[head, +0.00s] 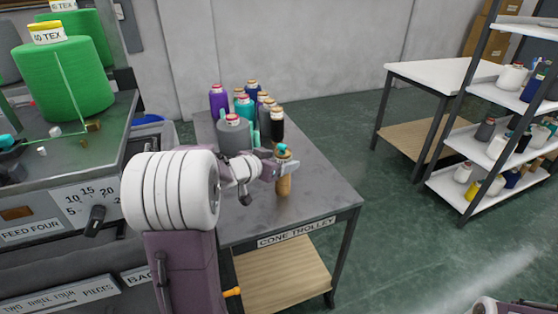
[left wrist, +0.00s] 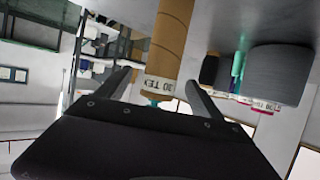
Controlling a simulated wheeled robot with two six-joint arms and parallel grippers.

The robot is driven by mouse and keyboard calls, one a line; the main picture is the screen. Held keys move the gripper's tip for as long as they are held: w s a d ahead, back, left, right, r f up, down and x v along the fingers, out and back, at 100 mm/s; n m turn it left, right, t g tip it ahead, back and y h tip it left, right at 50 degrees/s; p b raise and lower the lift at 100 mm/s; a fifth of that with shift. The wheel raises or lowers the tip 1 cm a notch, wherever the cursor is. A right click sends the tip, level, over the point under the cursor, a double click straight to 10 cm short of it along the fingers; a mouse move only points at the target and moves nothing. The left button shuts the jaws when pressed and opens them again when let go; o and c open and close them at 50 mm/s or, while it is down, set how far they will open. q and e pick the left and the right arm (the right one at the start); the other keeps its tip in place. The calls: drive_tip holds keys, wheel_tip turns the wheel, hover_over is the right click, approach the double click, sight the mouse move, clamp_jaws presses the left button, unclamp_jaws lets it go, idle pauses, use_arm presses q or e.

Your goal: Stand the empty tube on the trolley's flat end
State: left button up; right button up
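The empty tube (head: 284,180) is slim and brown. It stands upright, as far as I can tell, on the bare flat end of the grey trolley top (head: 315,190), with a small teal piece above it. In the left wrist view the tube (left wrist: 171,40) has a pale TEX label band near the palm. My left gripper (head: 281,165) is at the tube's upper part. In the wrist view its dark fingers (left wrist: 160,78) are spread on either side of the tube, with gaps visible. Only a sliver of my right arm shows at the lower right of the head view.
Several cones stand at the trolley's far end, including a grey cone (head: 234,137) and a purple one (head: 219,101). The machine with a green cone (head: 65,85) is at left. A shelf rack (head: 490,150) and a white table (head: 440,73) stand at right. Floor between is clear.

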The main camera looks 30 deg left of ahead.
use_arm(q)
drive_tip(key=shift+r, duration=0.2)
drive_tip(key=p+v, duration=0.4)
drive_tip(key=v, duration=0.8)
drive_tip(key=shift+p, duration=0.35)
